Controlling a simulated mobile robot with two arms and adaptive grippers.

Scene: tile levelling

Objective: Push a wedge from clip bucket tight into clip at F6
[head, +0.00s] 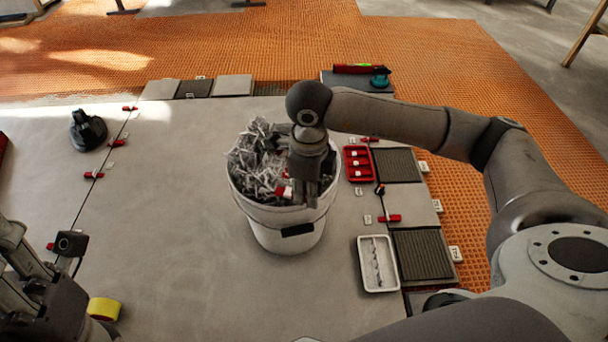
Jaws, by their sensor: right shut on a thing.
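The clip bucket (266,222), white and round, stands on the grey tiles in the middle, heaped with pale grey clips (256,160). My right gripper (300,195) reaches down into its right side and is shut on a small red wedge (283,191); the fingertips are partly hidden among the clips. Red wedges sit in clips along the seams, at the left (93,175) and at the right (389,218). The tags are too small to read, so I cannot tell which clip is F6. My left gripper (42,300) is low at the left; its fingers are unclear.
A red tray (357,150) and a white tray (362,272) lie right of the bucket. A dark suction tool (88,130) stands at the far left, a yellow roll (104,308) near the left arm.

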